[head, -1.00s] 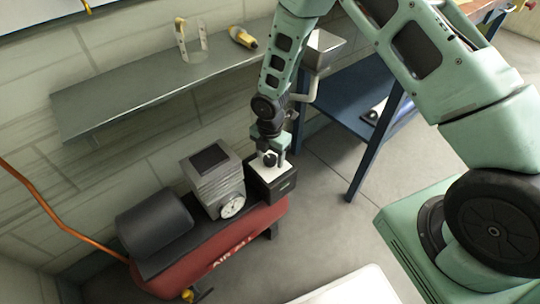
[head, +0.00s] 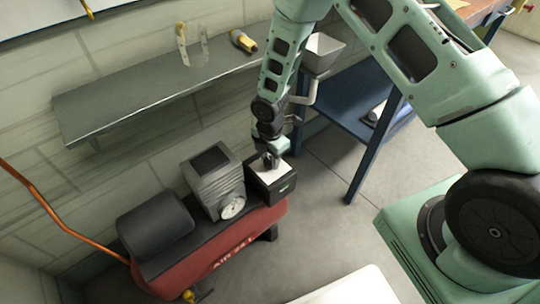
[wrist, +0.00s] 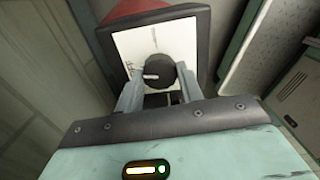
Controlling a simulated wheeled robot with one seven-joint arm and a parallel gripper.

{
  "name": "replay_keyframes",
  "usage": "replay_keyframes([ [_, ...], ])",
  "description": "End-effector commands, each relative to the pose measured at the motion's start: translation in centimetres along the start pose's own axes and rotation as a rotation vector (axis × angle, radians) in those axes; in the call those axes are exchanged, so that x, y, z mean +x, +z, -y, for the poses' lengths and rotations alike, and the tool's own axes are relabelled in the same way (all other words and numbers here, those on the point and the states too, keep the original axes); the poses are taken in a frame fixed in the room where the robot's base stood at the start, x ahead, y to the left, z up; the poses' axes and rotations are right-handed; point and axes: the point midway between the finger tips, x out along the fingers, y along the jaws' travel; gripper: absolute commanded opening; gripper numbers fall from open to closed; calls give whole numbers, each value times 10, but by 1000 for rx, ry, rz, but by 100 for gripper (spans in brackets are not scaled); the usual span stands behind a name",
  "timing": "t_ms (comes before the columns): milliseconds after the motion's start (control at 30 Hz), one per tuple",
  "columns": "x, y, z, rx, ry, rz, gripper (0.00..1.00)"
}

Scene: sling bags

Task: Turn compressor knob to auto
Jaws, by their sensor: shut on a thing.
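The red air compressor (head: 225,249) stands on the floor along the wall. A black switch box with a white top plate (head: 281,178) sits at its right end. My gripper (head: 269,162) points down at this box from above. In the wrist view, the black round knob (wrist: 161,70) stands on the white plate (wrist: 133,47), with a white pointer mark toward the left. My gripper's two fingers (wrist: 160,84) are shut on the knob, one on each side. The plate's lettering is too small to read, and its lower part is hidden by my gripper.
A grey pump block with a round gauge (head: 231,208) and a black motor cylinder (head: 155,229) are left of the box. A metal shelf (head: 130,101) hangs above. A blue table (head: 355,108) stands to the right.

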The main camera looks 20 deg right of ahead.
Motion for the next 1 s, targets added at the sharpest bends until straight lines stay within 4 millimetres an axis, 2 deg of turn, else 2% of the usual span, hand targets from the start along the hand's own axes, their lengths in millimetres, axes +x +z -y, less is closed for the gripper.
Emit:
replay_keyframes([
  [1000, -2, 0, -1, 960, 1, 0, 14],
])
